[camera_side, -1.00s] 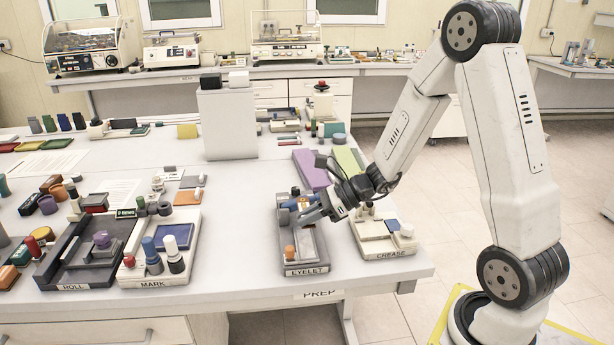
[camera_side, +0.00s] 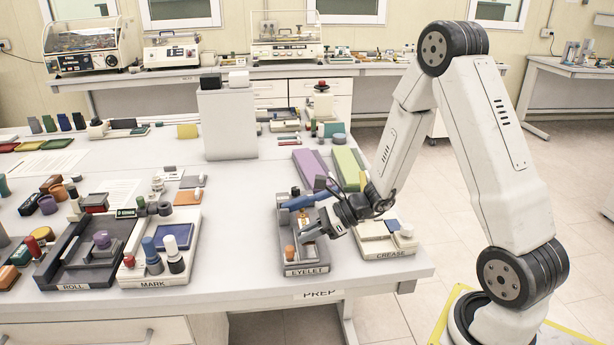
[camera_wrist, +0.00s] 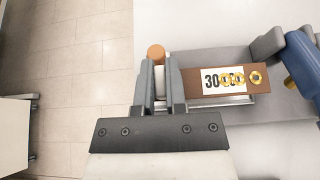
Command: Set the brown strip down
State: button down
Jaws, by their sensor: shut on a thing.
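The brown strip (camera_wrist: 262,92) shows in the wrist view, with a white number label and several gold rings at its right end. An orange-topped peg (camera_wrist: 156,52) shows beyond and between the fingers. In the side view my gripper (camera_side: 307,232) is low over the grey EYELET station (camera_side: 308,269), next to its orange peg (camera_side: 290,252).
A blue lever (camera_side: 303,201) stands at the back of the EYELET station; it also shows in the wrist view (camera_wrist: 302,62). The cream CREASE station (camera_side: 386,251) is close on the right. Bare white tabletop (camera_side: 240,235) lies to the left.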

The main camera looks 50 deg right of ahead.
aim_at(307, 254)
jog(key=shift+f, duration=1.75)
jog(key=shift+f, duration=0.1)
jog(key=c, duration=0.7)
grip_release()
jog(key=v, duration=1.2)
